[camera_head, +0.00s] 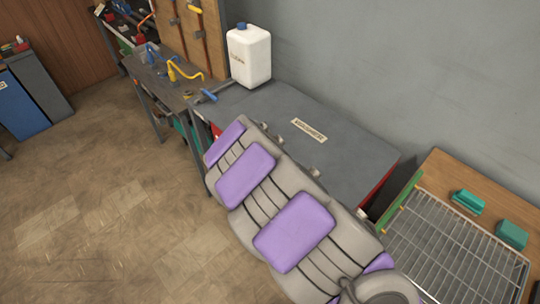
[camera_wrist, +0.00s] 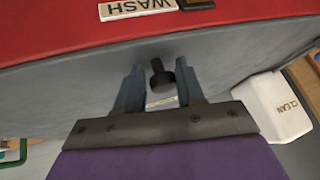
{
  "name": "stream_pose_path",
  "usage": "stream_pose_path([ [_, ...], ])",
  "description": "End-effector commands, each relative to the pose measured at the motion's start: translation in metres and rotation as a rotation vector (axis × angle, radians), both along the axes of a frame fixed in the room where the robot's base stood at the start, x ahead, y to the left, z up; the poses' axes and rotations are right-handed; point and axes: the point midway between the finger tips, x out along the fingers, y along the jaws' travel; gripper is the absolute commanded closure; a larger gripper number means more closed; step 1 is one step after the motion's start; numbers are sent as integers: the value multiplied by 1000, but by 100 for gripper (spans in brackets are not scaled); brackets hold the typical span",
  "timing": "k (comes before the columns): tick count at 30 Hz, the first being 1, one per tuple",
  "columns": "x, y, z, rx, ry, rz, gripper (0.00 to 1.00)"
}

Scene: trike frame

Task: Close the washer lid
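The washer's broad grey top (camera_head: 345,145) lies nearly flat over a red body in the head view, with a pale label on it. In the wrist view its grey surface (camera_wrist: 60,90) borders a red panel (camera_wrist: 40,28) with a WASH label. A short dark knob (camera_wrist: 160,74) sticks out from the grey surface. My gripper (camera_wrist: 160,80) is open, its two fingers on either side of the knob with gaps showing. I cannot tell how deep the knob sits between them. In the head view my grey and purple arm hides the gripper and the washer's near side.
A wire rack (camera_head: 450,250) and green blocks (camera_head: 468,202) are at right. The floor (camera_head: 100,200) at left is clear.

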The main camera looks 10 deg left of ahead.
Motion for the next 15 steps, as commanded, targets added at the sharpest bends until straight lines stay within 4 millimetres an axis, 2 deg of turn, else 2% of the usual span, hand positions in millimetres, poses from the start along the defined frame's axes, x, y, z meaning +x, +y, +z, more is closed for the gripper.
stream_pose_path([
  [1,-7,-3,-15,-11,28,-9,58],
  [6,-8,-3,-17,-15,33,-12,42],
  [15,-9,-6,-21,-20,42,-15,42],
])
